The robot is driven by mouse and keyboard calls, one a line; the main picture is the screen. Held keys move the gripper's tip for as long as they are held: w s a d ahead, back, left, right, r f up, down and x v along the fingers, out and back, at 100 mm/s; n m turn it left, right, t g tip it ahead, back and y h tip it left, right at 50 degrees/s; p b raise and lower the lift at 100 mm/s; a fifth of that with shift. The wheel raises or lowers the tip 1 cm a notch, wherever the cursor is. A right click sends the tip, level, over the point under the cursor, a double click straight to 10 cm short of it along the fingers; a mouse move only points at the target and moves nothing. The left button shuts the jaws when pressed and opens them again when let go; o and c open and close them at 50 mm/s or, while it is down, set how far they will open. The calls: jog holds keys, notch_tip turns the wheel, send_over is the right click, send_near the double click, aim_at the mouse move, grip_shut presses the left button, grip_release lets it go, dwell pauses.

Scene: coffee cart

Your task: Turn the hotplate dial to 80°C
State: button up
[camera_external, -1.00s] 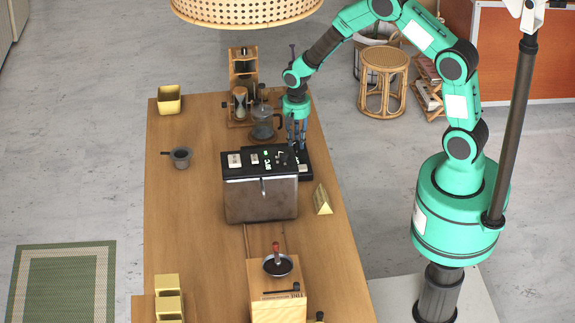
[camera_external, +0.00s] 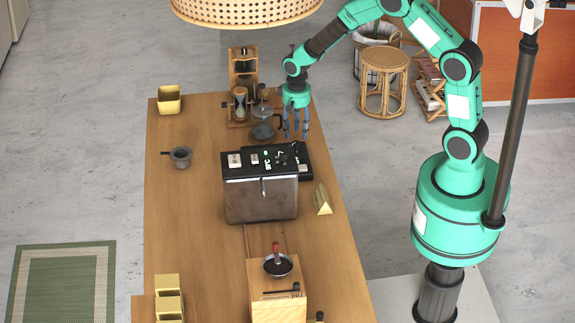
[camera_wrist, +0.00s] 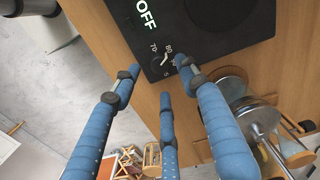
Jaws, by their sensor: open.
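The hotplate (camera_wrist: 222,48) is a flat black slab with a round plate. Its corner carries a small dial (camera_wrist: 160,61) with a white pointer line, among white marks such as OFF, 70 and 80. The pointer slants up toward the 80 side, but its exact setting is too small to tell. My gripper (camera_external: 296,136) is open and empty, above the table just behind the hotplate. In the wrist view its blue fingers (camera_wrist: 158,82) are spread around the dial's edge, apart from the dial.
A boxy machine (camera_external: 260,200) stands just in front of the hotplate. A glass carafe (camera_external: 262,130) and a wooden stand with an hourglass (camera_external: 240,100) are close left of my gripper. A gold prism (camera_external: 323,200) lies to the right. The table's left side is mostly clear.

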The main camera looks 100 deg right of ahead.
aim_at(296, 143)
notch_tip(296, 143, up, 7)
dwell(0.4)
dwell(0.5)
jog(key=s+a+r+n+t+h+b, duration=0.1)
jog(key=a+r+n, duration=0.2)
jog(key=a+r, duration=0.75)
jog(key=s+a+r+n+t+b, duration=0.1)
jog(key=a+r+n, duration=0.3)
jog(key=a+r, duration=0.65)
jog(key=s+a+r+n+t+b, duration=0.1)
jog(key=s+a+n, duration=0.2)
jog(key=s+a, duration=0.6)
jog(key=s+a+r+n+t+y+b, duration=0.1)
jog(key=s+a+n, duration=0.3)
jog(key=s+a, duration=0.4)
jog(key=a+t, duration=0.1)
jog(key=a, duration=0.2)
jog(key=shift+s+r+t, duration=0.3)
jog(key=shift+s+r, duration=0.05)
jog(key=shift+r, duration=0.05)
